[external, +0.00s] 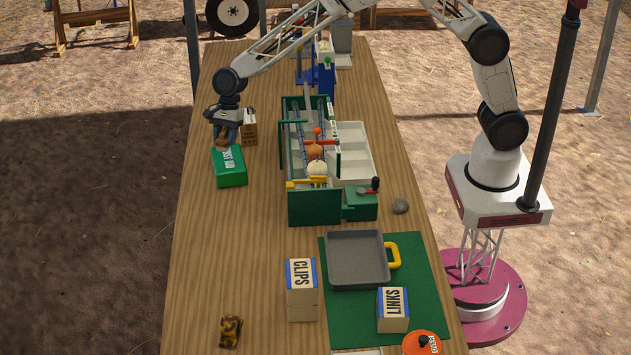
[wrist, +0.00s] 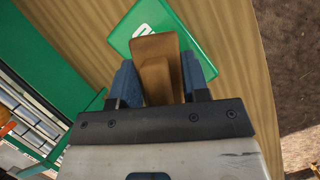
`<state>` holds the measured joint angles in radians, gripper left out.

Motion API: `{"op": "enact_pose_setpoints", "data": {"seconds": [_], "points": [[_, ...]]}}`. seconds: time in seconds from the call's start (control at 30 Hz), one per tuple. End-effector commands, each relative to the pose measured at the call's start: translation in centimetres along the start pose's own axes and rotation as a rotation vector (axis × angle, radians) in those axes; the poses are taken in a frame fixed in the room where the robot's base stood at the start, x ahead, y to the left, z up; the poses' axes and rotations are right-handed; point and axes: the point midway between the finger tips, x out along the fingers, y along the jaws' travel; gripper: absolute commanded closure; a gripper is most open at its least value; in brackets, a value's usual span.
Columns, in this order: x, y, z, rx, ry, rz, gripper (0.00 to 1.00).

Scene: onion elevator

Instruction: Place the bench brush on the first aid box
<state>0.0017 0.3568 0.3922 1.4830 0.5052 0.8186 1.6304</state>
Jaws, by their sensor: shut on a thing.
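The first aid box is a green box (external: 230,178) with white lettering on the left side of the table. Its green lid also shows at the top of the wrist view (wrist: 195,42). My gripper (external: 226,136) is at the far edge of the box, shut on a brown wooden piece, which I take to be the bench brush (wrist: 157,65). In the wrist view the brown piece stands between the blue fingers and overlaps the box lid. I cannot tell whether it touches the lid. The brush's bristles are not visible.
A green-framed machine (external: 315,215) with white trays stands right of the box. A small brown crate (external: 249,127) is close beside my gripper. The front-left tabletop is mostly clear.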

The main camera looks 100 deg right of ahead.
Motion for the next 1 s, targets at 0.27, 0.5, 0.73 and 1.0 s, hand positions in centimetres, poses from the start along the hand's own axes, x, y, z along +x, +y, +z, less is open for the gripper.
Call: {"op": "enact_pose_setpoints", "data": {"seconds": [0.27, 0.5, 0.73, 1.0], "points": [[2.3, 0.1, -0.9, 0.002, 0.001, 0.003, 0.83], [4.4, 0.0, -1.8, 0.0, 0.0, 0.001, 0.83], [4.6, 0.0, -1.9, 0.0, 0.0, 0.0, 0.83], [4.9, 0.0, -2.0, 0.0, 0.0, 0.001, 0.83]]}}
